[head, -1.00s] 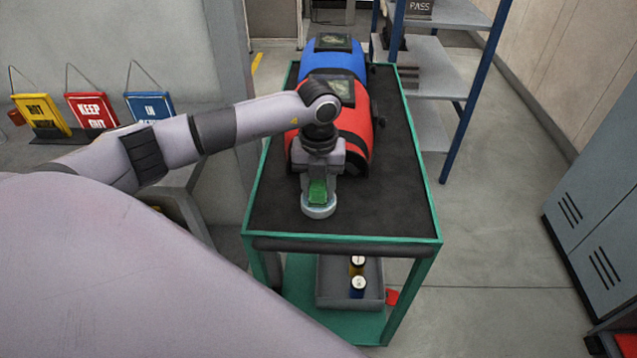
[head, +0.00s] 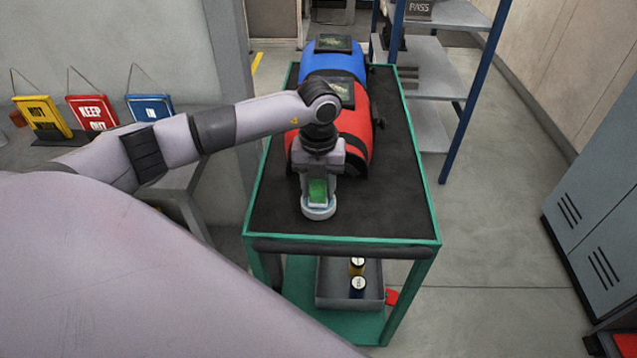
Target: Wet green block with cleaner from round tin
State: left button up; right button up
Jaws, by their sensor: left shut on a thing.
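My left gripper (head: 319,186) points down over the near part of the cart top and is shut on the green block (head: 318,190). The round tin (head: 318,211) is a pale, low cylinder standing on the dark cart top, directly below the gripper. The block's lower end is at or just inside the tin's rim; I cannot tell whether it touches the contents. The tin's inside is mostly hidden by the gripper and block. My right gripper is not in view.
The green-framed cart (head: 402,206) also carries a red welding helmet-like unit (head: 352,125) and a blue one (head: 333,61) behind the gripper. A grey tray (head: 334,299) with small bottles sits on the lower shelf. The cart top's right side is clear. Hanging signs (head: 91,112) stand at left.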

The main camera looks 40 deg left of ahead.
aim_at(325, 188)
pick_arm(q)
jog(key=shift+r+p, duration=2.05)
jog(key=shift+r, duration=1.15)
jog(key=m, duration=0.2)
jog(key=d+m, duration=0.1)
jog(key=shift+s+r, duration=0.15)
jog(key=shift+r, duration=0.1)
jog(key=m, duration=0.3)
jog(key=d+r+m, duration=0.1)
jog(key=m, duration=0.1)
jog(key=shift+s+d+m, duration=0.1)
jog(key=shift+s+m, duration=0.2)
jog(key=s+d+r+m, duration=0.2)
jog(key=d+m, duration=0.1)
jog(key=m, duration=1.3)
jog(key=s+d+r+m, duration=0.3)
jog(key=m, duration=1.4)
jog(key=shift+s+d+m, duration=0.25)
jog(key=shift+m, duration=0.05)
